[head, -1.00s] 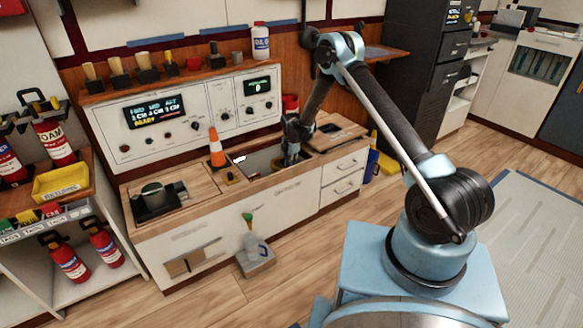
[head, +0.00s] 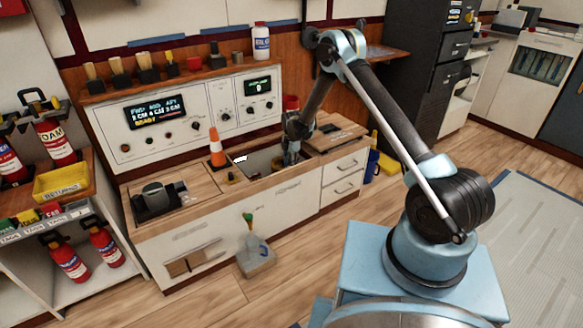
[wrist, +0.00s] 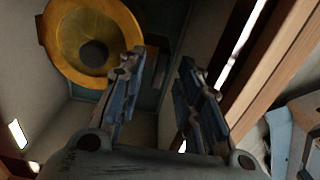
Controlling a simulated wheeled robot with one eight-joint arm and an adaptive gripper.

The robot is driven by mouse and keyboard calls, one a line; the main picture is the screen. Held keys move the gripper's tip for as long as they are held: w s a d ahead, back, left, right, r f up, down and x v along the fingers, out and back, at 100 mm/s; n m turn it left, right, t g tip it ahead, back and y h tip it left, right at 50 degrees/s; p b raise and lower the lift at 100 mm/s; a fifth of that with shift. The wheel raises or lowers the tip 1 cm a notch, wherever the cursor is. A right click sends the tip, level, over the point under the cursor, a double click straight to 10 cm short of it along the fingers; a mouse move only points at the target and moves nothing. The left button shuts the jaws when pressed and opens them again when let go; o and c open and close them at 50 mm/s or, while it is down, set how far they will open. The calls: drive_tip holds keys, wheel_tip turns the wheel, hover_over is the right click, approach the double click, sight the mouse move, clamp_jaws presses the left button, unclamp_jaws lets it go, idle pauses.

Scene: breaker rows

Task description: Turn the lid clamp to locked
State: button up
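My gripper (head: 291,158) reaches down into a recess (head: 258,163) in the wooden worktop. In the wrist view my gripper (wrist: 160,75) is open, with a clear gap and nothing between its fingers. A round brass-yellow part (wrist: 92,42) with a dark centre lies beyond and left of the left finger, which overlaps its edge in the picture. I cannot tell whether they touch. The lid clamp cannot be told apart for certain; the brass part may belong to it. In the head view my gripper and arm hide much of the recess.
An orange cone (head: 216,148) stands left of the recess. A control panel (head: 190,112) with displays and knobs rises behind the worktop. A wooden edge (wrist: 272,75) runs close to the right finger in the wrist view.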

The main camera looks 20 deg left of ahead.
wheel_tip(320, 180, up, 11)
idle(0.4)
drive_tip(key=s+d+r+m, duration=0.2)
drive_tip(key=d+r+m, duration=0.3)
drive_tip(key=d+r, duration=0.7)
drive_tip(key=s+d+r+m, duration=0.2)
drive_tip(key=d+r+m, duration=0.2)
drive_tip(key=d+r, duration=0.85)
drive_tip(key=s+d+r+m+t, duration=0.1)
drive_tip(key=s+d+r+m, duration=0.65)
drive_tip(key=s+d, duration=0.55)
drive_tip(key=s+d+f+m, duration=0.2)
drive_tip(key=s+d+m, duration=0.1)
drive_tip(key=s, duration=0.5)
drive_tip(key=s+d+f+m, duration=0.3)
drive_tip(key=s+d, duration=0.3)
drive_tip(key=s, duration=0.2)
drive_tip(key=s+d+f+m+t, duration=0.1)
drive_tip(key=s+d+f+m, duration=0.1)
drive_tip(key=s+d+m, duration=0.3)
drive_tip(key=s, duration=0.3)
drive_tip(key=shift+s+d+f, duration=0.2)
drive_tip(key=shift+f, duration=0.15)
